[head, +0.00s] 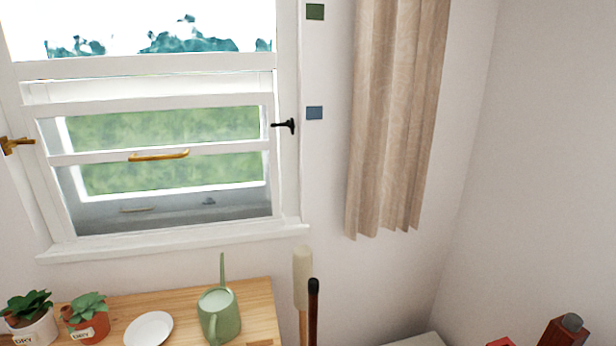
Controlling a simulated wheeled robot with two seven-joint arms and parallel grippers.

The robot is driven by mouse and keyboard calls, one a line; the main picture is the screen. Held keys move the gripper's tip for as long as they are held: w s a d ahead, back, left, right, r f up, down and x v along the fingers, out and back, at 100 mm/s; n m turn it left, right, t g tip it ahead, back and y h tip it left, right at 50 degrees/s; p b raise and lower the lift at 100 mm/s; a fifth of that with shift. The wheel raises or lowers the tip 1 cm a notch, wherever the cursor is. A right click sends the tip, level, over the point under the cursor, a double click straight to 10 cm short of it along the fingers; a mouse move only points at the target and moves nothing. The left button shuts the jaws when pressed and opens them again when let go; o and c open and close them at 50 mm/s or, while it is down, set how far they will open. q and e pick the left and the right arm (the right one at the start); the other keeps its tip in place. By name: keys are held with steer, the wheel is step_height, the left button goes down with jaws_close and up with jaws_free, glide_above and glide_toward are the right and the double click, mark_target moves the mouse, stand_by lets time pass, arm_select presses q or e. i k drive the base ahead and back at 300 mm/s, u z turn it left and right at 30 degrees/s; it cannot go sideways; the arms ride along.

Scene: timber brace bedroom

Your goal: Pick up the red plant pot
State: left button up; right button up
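The red plant pot (100,325) is a reddish terracotta pot with a green leafy plant and a pale label reading "DRY". It stands upright on the wooden table (184,299) at the lower left, and its base is near the bottom edge of the head view. Neither of my grippers shows in the head view, so their distance from the pot cannot be told.
A white pot (40,331) with a similar plant stands left of the red one. A white plate (149,329) and green watering can (219,317) are to its right. Two upright poles (302,280) stand beyond the table's right end. A window (165,150) is behind.

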mark_target(87, 321)
steer(key=u, duration=0.95)
steer(key=k, duration=1.35)
steer(key=z, duration=0.3)
steer(key=i, duration=0.95)
steer(key=z, duration=0.2)
